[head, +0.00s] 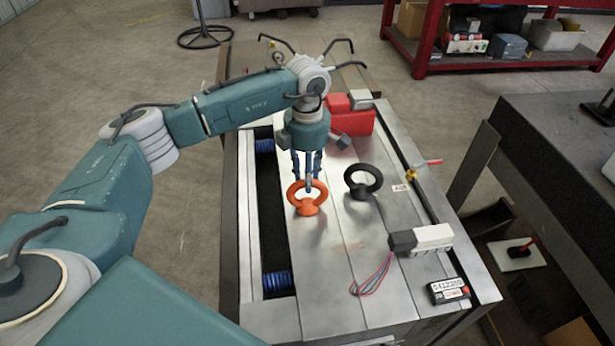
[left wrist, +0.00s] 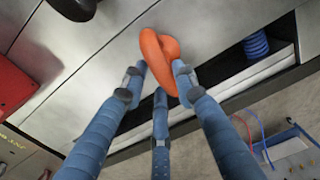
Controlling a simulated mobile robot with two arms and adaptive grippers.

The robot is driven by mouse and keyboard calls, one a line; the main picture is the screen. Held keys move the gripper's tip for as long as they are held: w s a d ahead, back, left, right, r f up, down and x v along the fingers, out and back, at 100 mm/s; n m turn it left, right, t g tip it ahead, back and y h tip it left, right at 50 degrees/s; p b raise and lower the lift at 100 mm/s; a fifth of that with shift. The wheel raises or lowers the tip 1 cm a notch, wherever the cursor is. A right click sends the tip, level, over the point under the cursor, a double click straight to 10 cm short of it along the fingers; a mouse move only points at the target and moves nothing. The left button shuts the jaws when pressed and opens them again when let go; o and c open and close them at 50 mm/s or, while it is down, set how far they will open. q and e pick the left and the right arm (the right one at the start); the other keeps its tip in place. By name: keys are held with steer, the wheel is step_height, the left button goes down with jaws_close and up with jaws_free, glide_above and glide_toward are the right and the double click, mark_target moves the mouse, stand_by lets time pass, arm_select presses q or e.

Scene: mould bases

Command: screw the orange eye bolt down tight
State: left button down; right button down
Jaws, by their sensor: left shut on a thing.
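The orange eye bolt (head: 307,205) stands upright on the metal mould base (head: 345,255), left of its middle. Its ring also shows in the left wrist view (left wrist: 200,92). My left gripper (head: 309,182) comes down from above, with its blue fingers shut on the top of the ring. In the left wrist view the fingers (left wrist: 160,85) close around the ring. The bolt's foot meets the plate in the head view, but its thread is hidden. My right gripper is not in view.
A black eye bolt (head: 362,184) stands close to the right. A red block (head: 352,123) lies behind. A grey and white connector block (head: 420,239) with wires and a small counter (head: 449,290) lie at the front right. A slot with blue springs (head: 277,281) runs along the left.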

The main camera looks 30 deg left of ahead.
arm_select(q)
steer(key=shift+w+a+r, duration=0.35)
steer(key=shift+w+r, duration=0.15)
steer(key=m+b, duration=0.1)
steer(key=m, duration=0.2)
steer(key=shift+d+f+b, duration=0.1)
steer(key=shift+b, duration=0.2)
steer(key=c, duration=1.3)
jaws_free()
steer(key=shift+s+f, duration=0.15)
steer(key=shift+f, duration=0.3)
steer(key=shift+m, duration=0.3)
step_height(320, 180, up, 5)
steer(key=p, duration=0.3)
steer(key=shift+s+d, duration=0.15)
